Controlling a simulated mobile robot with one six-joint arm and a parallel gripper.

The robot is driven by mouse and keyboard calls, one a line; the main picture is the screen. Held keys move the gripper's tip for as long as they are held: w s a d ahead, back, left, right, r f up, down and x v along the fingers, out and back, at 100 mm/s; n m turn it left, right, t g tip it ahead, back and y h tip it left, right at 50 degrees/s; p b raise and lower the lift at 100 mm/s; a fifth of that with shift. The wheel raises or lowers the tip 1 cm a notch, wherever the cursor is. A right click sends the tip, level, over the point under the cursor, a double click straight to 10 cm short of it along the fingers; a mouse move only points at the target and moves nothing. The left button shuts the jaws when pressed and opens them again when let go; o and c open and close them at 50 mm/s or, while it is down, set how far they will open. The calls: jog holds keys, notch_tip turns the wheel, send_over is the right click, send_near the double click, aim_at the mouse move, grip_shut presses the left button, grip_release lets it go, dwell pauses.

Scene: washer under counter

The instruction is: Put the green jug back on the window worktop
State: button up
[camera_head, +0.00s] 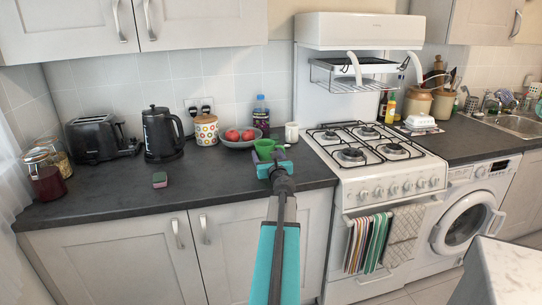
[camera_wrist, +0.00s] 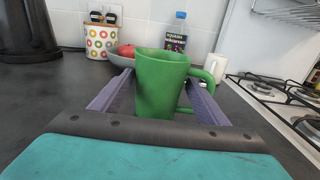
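The green jug (camera_head: 265,148) is above the dark worktop (camera_head: 110,200) left of the cooker, near that worktop's right end. My gripper (camera_head: 268,160) has a finger on each side of the jug; both fingers appear to touch its body. In the wrist view the jug (camera_wrist: 160,82) stands upright between the fingertips, its handle on the right around the right finger. I cannot tell whether its base touches the worktop. A net curtain (camera_head: 12,155) hangs at this worktop's left end.
A bowl of red fruit (camera_head: 240,140), a bottle (camera_head: 261,115) and a white mug (camera_head: 292,132) stand close behind the jug. A patterned canister (camera_head: 206,132), kettle (camera_head: 162,135), toaster (camera_head: 100,139), jars (camera_head: 46,180) and sponge (camera_head: 160,180) stand further left. The front middle is clear.

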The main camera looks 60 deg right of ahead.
jog(key=c, duration=0.9)
jog(key=shift+r, duration=0.35)
jog(key=shift+c, duration=0.2)
notch_tip(320, 180, up, 9)
jog(key=p, duration=0.3)
jog(key=shift+r, duration=0.2)
dwell(0.8)
